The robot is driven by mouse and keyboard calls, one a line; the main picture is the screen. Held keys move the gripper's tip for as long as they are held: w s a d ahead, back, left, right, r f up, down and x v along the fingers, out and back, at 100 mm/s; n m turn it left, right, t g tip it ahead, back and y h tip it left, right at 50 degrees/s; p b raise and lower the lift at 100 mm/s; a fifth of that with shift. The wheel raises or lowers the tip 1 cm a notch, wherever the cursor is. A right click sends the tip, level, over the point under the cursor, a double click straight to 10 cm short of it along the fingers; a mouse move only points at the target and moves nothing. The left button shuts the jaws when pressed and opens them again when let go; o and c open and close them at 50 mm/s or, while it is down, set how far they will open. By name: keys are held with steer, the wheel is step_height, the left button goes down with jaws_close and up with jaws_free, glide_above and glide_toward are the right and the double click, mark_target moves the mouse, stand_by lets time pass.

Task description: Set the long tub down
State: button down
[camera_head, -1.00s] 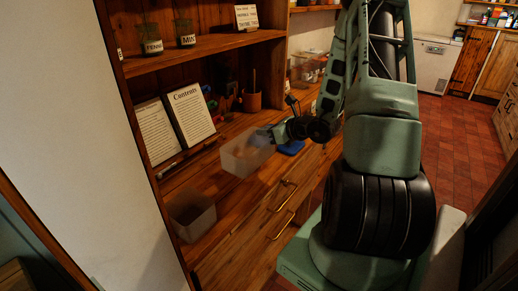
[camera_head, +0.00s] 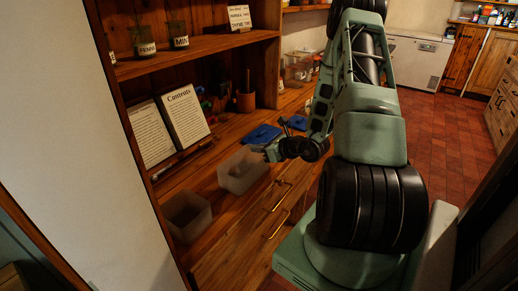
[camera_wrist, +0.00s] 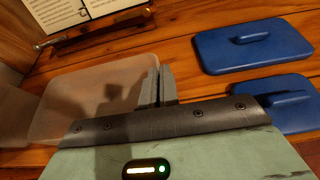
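A long translucent tub (camera_head: 232,182) is at the front of the wooden counter, low over it or on it; I cannot tell whether its base touches. My gripper (camera_head: 268,153) is at the tub's right end. In the wrist view the two grey fingers (camera_wrist: 158,84) are close together at the rim of the tub (camera_wrist: 75,88), shut on its wall. The tub looks upright and about level. Its far side and base are partly hidden by my gripper in that view.
A second translucent tub (camera_head: 187,217) stands to the left on the counter. Two blue lids (camera_wrist: 252,45) (camera_wrist: 288,104) lie to the right. An open book on a stand (camera_head: 170,125) is behind. Shelf jars (camera_head: 146,42) are above. Drawer handles (camera_head: 277,224) jut out below the counter edge.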

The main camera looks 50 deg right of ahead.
steer(key=c, duration=1.7)
jaws_free()
steer(key=shift+f, duration=0.1)
steer(key=shift+r+p, duration=0.3)
steer(key=shift+p, duration=0.1)
steer(key=b+v, duration=0.2)
steer(key=v, duration=1)
steer(key=shift+f+b, duration=0.2)
steer(key=shift+b, duration=0.15)
steer(key=shift+s, duration=0.1)
